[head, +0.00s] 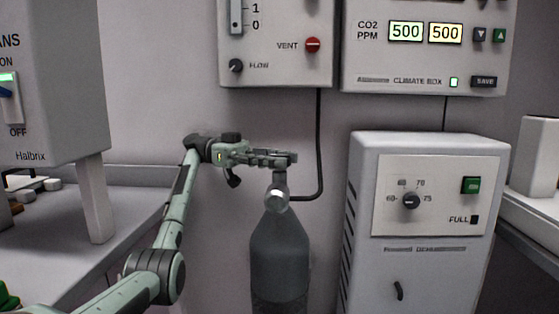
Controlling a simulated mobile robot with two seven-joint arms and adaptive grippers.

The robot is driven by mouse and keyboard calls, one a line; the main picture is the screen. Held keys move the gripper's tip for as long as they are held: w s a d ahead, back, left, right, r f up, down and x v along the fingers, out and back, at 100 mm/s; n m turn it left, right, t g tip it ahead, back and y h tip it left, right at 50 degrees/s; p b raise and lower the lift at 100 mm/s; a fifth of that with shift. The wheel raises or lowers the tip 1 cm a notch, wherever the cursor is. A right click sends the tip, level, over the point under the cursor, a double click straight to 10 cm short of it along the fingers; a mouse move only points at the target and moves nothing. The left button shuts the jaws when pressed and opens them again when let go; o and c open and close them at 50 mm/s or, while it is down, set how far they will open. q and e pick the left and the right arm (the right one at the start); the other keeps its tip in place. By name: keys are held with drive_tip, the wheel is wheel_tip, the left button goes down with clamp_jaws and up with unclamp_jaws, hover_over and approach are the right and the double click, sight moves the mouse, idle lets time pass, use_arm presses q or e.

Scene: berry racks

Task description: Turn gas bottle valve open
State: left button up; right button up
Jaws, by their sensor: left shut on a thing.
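A dark grey gas bottle (280,252) stands upright against the wall in the middle of the head view. Its metal valve neck (279,190) rises from the top, and a black hose runs from it up to the wall box. My left gripper (288,159) reaches in from the left and is shut at the top of the valve. The valve handle is mostly hidden by the fingers, so its turn position cannot be told. My right gripper is not in view.
A white dehumidifier (364,150) stands close to the right of the bottle. A flow and vent box (275,72) and a climate box (425,84) hang above. A grey bench (125,205) lies left, under a Halbrix machine (60,120).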

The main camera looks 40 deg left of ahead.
use_arm(q)
drive_tip(key=o, duration=1.2)
wheel_tip(320, 180, up, 10)
drive_tip(key=shift+r, duration=0.1)
